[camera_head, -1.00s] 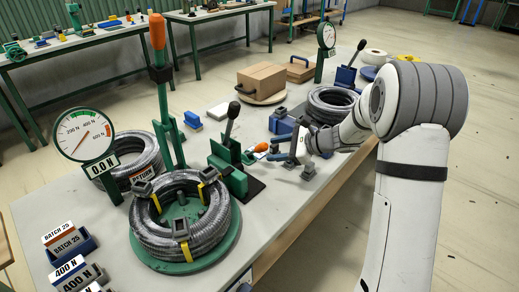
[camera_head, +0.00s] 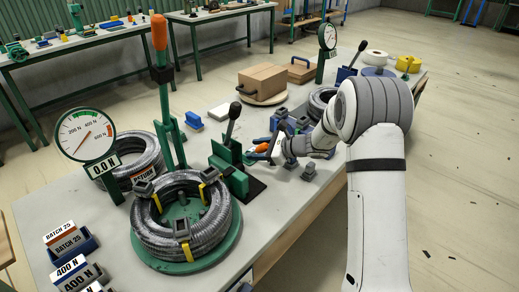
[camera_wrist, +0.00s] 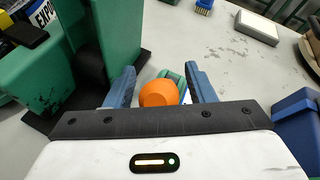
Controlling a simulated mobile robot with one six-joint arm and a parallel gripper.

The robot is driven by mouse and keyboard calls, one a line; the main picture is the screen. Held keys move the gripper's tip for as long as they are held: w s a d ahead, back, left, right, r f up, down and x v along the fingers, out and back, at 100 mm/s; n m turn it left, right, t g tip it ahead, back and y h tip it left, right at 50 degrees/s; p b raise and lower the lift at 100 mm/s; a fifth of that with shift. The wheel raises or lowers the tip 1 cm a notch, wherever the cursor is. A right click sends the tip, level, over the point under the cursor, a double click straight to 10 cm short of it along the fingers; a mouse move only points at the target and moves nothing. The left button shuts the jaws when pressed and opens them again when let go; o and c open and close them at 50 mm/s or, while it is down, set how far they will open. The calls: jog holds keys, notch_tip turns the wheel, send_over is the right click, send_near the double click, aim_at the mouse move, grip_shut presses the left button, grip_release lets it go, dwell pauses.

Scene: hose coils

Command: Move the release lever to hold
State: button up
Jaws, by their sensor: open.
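A short black-knobbed lever (camera_head: 232,120) rises from a green block (camera_head: 234,180) beside the near hose coil; I cannot read which lever is labelled release or hold. A tall lever with an orange grip (camera_head: 158,33) stands upright behind that coil. My gripper (camera_head: 270,148) is low over the bench, just right of the green block. In the wrist view my gripper (camera_wrist: 162,76) is open, with a blue finger on each side of a small orange-ended tool (camera_wrist: 160,94). The tool's contact with the fingers is unclear. The green block (camera_wrist: 55,65) fills the left side there.
The near hose coil (camera_head: 160,232) has yellow straps and lies on a round green base (camera_head: 226,240). A force dial (camera_head: 86,135) reads 0.0 N. Small grey blocks (camera_head: 309,171) sit near the bench's right edge.

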grip_shut()
dwell(0.4)
